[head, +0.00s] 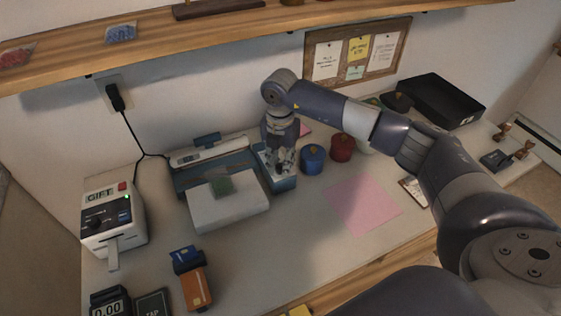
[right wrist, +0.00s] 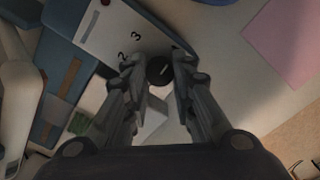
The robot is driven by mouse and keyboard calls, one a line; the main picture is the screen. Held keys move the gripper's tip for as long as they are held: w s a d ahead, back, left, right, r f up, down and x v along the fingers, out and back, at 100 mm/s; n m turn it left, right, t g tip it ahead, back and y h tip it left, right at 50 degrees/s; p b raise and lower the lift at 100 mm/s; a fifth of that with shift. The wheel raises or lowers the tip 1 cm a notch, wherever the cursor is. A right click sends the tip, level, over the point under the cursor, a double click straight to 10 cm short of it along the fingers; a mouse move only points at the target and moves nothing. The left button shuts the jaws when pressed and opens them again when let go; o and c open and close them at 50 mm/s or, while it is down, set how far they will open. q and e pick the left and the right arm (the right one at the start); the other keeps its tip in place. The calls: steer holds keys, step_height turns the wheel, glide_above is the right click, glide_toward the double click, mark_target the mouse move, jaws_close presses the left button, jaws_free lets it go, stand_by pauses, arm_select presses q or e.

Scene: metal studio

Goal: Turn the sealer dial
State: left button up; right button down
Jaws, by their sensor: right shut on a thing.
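The sealer (head: 182,182) is a blue machine with a white bar, standing against the wall on the worktable. Its control panel (right wrist: 108,28) is white with the numbers 2 and 3 in the right wrist view. The dial (right wrist: 159,70) is a dark round knob at the panel's edge. My right gripper (right wrist: 158,72) points down over the panel and its fingers are shut on the dial, one on each side. In the head view my right gripper (head: 281,168) hides the dial. My left gripper is not in view.
A white box (head: 228,210) sits in front of the sealer. Blue (head: 312,159) and red (head: 341,147) round containers stand close to the right of my gripper. A pink sheet (head: 362,205) lies flat to the front right. A wooden shelf (head: 220,22) runs above.

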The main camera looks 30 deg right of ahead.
mark_target(280, 166)
steer(key=shift+w+r+m, duration=0.1)
steer(key=shift+m, duration=0.5)
steer(key=c, duration=1.3)
jaws_free()
steer(key=shift+c, duration=0.2)
step_height(280, 166, up, 12)
